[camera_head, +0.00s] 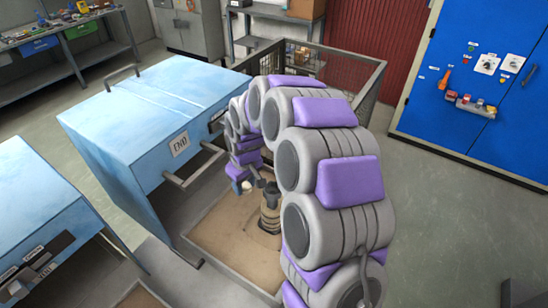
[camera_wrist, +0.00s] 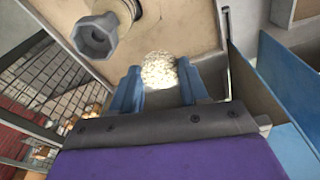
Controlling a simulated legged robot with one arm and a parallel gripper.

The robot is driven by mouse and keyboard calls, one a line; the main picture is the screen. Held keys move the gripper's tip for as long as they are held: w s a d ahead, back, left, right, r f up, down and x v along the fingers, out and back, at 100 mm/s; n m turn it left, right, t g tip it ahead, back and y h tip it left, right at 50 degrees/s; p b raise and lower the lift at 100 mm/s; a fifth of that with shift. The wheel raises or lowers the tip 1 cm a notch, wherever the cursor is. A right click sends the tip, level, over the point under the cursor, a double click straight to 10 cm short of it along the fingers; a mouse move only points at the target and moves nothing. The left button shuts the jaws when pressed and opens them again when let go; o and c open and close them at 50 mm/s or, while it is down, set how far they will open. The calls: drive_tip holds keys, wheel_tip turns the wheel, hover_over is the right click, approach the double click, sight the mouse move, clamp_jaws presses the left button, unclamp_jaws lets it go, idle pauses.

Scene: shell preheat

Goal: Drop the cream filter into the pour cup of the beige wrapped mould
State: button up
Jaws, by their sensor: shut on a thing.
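The cream filter (camera_wrist: 159,70) is a pale, speckled round piece between the blue fingertips of my gripper (camera_wrist: 159,76) in the wrist view. My gripper is shut on it, and it shows small and cream in the head view (camera_head: 247,186). The mould (camera_head: 270,210) stands upright on the tan bed, right of and below my gripper in the head view; it looks brown-grey with a beige band. In the wrist view its grey, faceted pour cup (camera_wrist: 97,35) is at the upper left, apart from the filter. My arm hides part of the area behind the mould.
The tan bed (camera_head: 225,240) lies in a metal frame with a mesh cage (camera_head: 355,80) behind. A blue furnace (camera_head: 150,110) marked END stands left of my gripper; blue panels (camera_wrist: 285,95) are close on the right in the wrist view. Open floor lies right of my arm.

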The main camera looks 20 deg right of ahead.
drive_tip(key=w+d+r+n+p, duration=0.1)
drive_tip(key=d+n, duration=0.4)
drive_tip(key=n+g+y, duration=0.1)
drive_tip(key=n, duration=0.9)
hover_over(273, 193)
drive_tip(key=shift+w+f+p, duration=0.1)
drive_tip(key=shift+f+p, duration=0.2)
drive_tip(key=shift+f, duration=2.35)
drive_tip(key=shift+d+f, duration=0.15)
drive_tip(key=shift+f, duration=0.4)
